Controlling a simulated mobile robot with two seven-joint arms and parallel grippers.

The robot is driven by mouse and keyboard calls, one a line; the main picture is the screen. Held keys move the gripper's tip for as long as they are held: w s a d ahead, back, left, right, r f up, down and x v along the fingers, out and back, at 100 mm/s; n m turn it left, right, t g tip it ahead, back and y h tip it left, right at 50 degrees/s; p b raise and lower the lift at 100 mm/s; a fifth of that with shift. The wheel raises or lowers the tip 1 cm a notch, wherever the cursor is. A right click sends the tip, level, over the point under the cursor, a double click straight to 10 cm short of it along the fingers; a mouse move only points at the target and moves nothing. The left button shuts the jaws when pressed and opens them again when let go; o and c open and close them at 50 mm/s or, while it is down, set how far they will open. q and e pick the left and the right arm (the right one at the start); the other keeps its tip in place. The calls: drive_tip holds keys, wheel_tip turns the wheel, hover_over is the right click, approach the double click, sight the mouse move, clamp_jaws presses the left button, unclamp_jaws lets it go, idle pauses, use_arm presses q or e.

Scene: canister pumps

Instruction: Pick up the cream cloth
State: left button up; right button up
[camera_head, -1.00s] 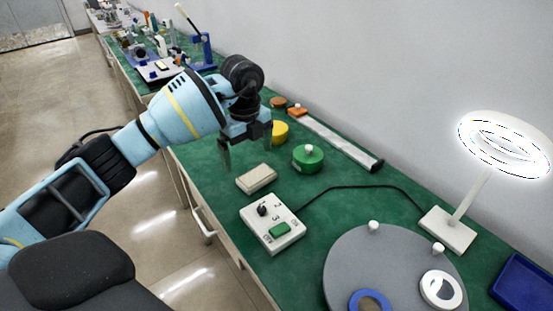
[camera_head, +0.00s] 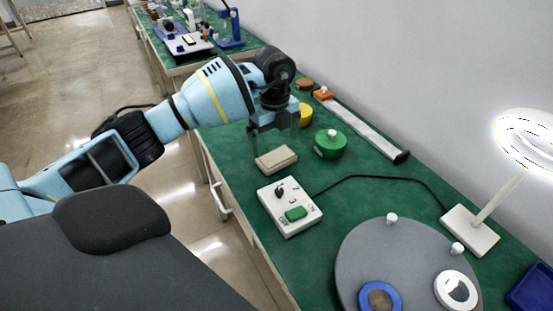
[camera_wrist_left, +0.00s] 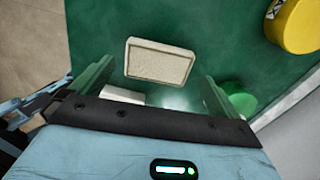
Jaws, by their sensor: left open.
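The cream cloth (camera_head: 277,160) is a small folded rectangular pad lying flat on the green bench top. It also shows in the left wrist view (camera_wrist_left: 158,62), just beyond the fingers and roughly between their lines. My left gripper (camera_head: 275,142) is open and empty. It points down close above the cloth, with one finger at each side of it in the head view. I cannot tell the exact height gap. My right gripper is not in view.
A white switch box (camera_head: 290,206) with a green button stands in front of the cloth. A green canister (camera_head: 330,144) is to its right and a yellow one (camera_head: 305,115) behind. A grey turntable (camera_head: 375,255) and ring lamp base (camera_head: 470,230) stand further right.

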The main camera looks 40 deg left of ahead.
sight(275, 155)
use_arm(q)
wheel_tip(275, 155, down, 4)
drive_tip(key=shift+f, duration=0.1)
drive_tip(key=c, duration=0.7)
wheel_tip(275, 155, up, 10)
idle(0.5)
